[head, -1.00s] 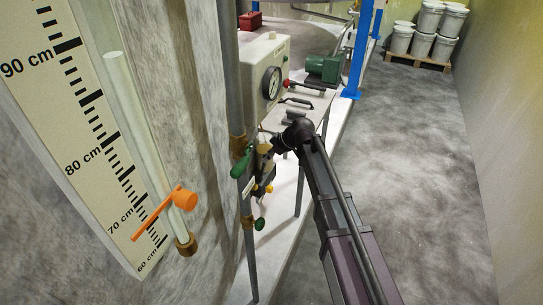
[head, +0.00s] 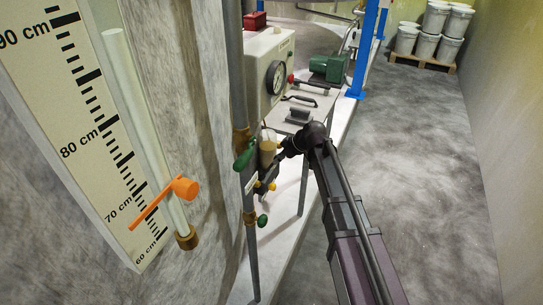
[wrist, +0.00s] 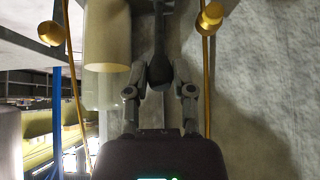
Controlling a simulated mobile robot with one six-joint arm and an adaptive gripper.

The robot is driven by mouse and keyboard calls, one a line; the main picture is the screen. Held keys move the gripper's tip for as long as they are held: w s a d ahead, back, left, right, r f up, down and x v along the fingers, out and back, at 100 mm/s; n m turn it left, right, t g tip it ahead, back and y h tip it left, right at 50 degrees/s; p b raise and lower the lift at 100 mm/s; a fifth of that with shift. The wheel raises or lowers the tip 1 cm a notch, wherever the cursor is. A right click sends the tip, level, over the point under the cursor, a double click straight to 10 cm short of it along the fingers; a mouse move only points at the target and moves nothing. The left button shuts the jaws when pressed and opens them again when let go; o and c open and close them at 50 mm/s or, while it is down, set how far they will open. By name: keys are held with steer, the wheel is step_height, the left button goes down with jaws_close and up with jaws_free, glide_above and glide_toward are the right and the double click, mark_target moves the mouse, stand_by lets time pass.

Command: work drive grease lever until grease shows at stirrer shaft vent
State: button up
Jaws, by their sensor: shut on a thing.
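My gripper (wrist: 160,84) is shut on the dark grease lever (wrist: 159,30), whose shaft runs up between the fingers in the wrist view. Beside it on the left is a cream cylinder (wrist: 107,38), likely the pump's grease reservoir; it also shows in the head view (head: 267,149). In the head view my gripper (head: 272,172) is low against the pump by the grey pipe, and its fingers and the lever are hard to make out. I cannot pick out the stirrer shaft vent or any grease at it.
Brass fittings (wrist: 210,18) and thin brass lines flank the lever. Green-handled valves (head: 243,160) sit on the upright pipe (head: 236,90). A gauge box (head: 268,75) and a green motor (head: 328,68) stand behind. Floor at right is clear up to the stacked pails (head: 407,40).

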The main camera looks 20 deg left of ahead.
steer(key=shift+d+f, duration=0.45)
steer(key=shift+d, duration=0.4)
steer(key=shift+b, duration=0.3)
steer(key=shift+s+d+f+b, duration=0.15)
steer(key=shift+d+f+b, duration=1.65)
steer(key=shift+f, duration=0.05)
steer(key=shift+r, duration=0.1)
steer(key=shift+a+r+p, duration=0.7)
steer(key=shift+r+p, duration=0.1)
steer(key=shift+p, duration=0.05)
steer(key=shift+a+r+p, duration=0.9)
steer(key=shift+a, duration=0.1)
steer(key=shift+w+a+r, duration=0.1)
steer(key=shift+w+a, duration=0.1)
steer(key=shift+a, duration=0.15)
